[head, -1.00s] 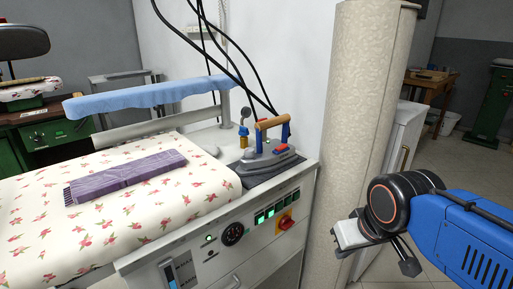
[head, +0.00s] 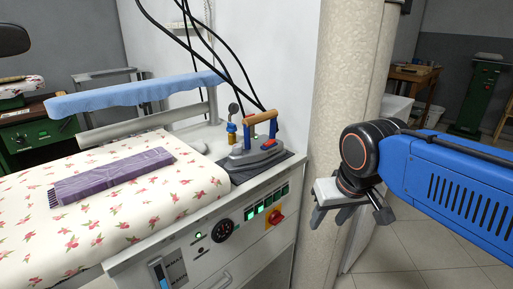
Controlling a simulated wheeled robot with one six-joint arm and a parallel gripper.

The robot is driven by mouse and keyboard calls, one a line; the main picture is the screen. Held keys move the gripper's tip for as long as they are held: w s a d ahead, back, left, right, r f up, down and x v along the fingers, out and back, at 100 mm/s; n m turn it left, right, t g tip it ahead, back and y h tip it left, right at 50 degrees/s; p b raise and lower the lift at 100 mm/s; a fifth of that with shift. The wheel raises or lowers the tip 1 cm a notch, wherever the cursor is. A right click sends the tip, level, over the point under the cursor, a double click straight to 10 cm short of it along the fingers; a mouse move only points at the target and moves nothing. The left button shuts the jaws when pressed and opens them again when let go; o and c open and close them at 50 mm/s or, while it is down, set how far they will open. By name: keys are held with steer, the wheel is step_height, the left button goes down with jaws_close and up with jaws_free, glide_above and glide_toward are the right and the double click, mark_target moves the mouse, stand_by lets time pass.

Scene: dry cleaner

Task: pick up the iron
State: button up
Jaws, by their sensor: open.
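The iron (head: 254,153) has a grey body, a wooden handle, blue supports and a red part on top. It stands on a dark rest pad (head: 277,165) at the right end of the ironing table. My gripper (head: 330,222) hangs at the end of my blue arm to the right of the table, apart from the iron and pointing down. It is open and nothing shows between its fingers.
A floral ironing board (head: 120,215) with a folded purple cloth (head: 110,177) lies left of the iron. Black cables (head: 215,40) hang above the iron. A beige patterned column (head: 345,80) stands behind my gripper. A blue padded arm (head: 135,95) crosses behind the board.

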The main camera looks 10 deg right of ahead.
steer(key=w+a+r+m+g+h, duration=0.2)
steer(key=w+a+r+m, duration=0.2)
steer(key=w+r, duration=1.2)
steer(key=m+g+h, duration=0.2)
steer(key=m+h, duration=0.1)
steer(key=m, duration=0.4)
glide_toward(254, 117)
steer(key=x, duration=1)
steer(key=shift+w+d, duration=0.1)
steer(key=shift+w, duration=0.2)
steer(key=shift+w+x, duration=0.2)
steer(key=shift+x, duration=1.1)
steer(key=shift+w+x, duration=0.2)
steer(key=shift+x, duration=1.15)
jaws_close()
